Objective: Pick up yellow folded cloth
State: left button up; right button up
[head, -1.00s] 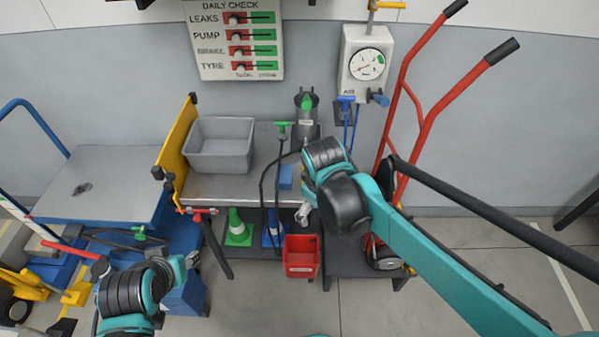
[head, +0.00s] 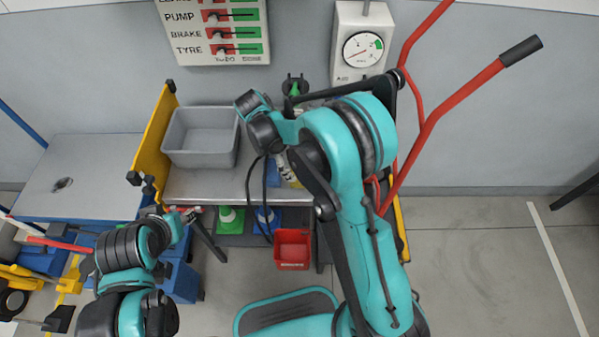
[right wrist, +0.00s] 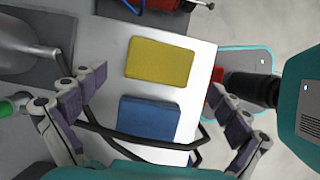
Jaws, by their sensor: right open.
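The yellow folded cloth (right wrist: 160,61) lies flat on a pale bench top (right wrist: 198,95) in the right wrist view. A blue folded cloth (right wrist: 149,118) lies beside it, nearer my wrist. My right gripper (right wrist: 160,82) is open and empty, its fingers spread wide on either side of the cloths' area, apart from the yellow cloth. In the head view my right arm hides most of this part of the bench. My left gripper (head: 184,222) is low at the left, in front of the bench; its fingers are too small to read.
A grey bin (head: 201,137) stands on the bench's left, beside a yellow panel (head: 152,140). A red bin (head: 293,250) is below. A red hand truck (head: 432,115) stands at the right.

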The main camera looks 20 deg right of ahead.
aim_at(299, 170)
jog(key=b+x, duration=0.1)
jog(key=x, duration=0.3)
jog(key=shift+d+f+b, duration=0.15)
jog(key=shift+f+b, duration=0.15)
jog(key=shift+f, duration=0.1)
jog(key=shift+s+r, duration=0.1)
jog(key=c, duration=1.1)
jog(key=shift+c, duration=0.3)
notch_tip(299, 170, up, 4)
jog(key=shift+r+p, duration=0.2)
jog(key=shift+p, duration=0.95)
jog(key=s+d+r+p, duration=0.1)
jog(key=s+r, duration=0.1)
jog(key=s, duration=0.1)
jog(key=s+d+r+p, duration=0.1)
jog(key=s+d+r, duration=0.1)
jog(key=s, duration=0.2)
jog(key=s+d+r+p, duration=0.1)
jog(key=s+r, duration=0.1)
jog(key=s, duration=0.1)
jog(key=shift+s+d+r, duration=0.3)
